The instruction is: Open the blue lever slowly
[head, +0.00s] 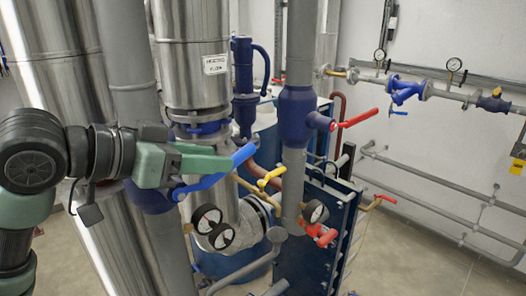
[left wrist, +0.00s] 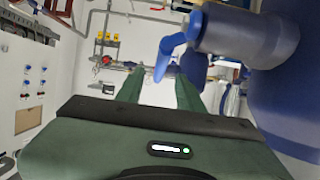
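The blue lever (head: 208,181) sticks out to the right and upward from a blue valve body (head: 150,200) on the grey vertical pipe at left. My left gripper (head: 226,161), green, reaches in from the left with its fingers beside the lever's outer part. In the left wrist view the two green fingers (left wrist: 160,88) stand apart. The blue lever (left wrist: 168,55) comes down from the valve body (left wrist: 250,35) and its end shows in the gap between the fingertips. I cannot tell if a finger touches it. My right gripper is not in view.
A yellow lever (head: 271,177) and a red lever (head: 357,118) stand to the right of the blue lever. Two round gauges (head: 214,228) sit below it. Large metal-clad pipes (head: 195,55) stand close behind. Open floor (head: 410,250) lies at the lower right.

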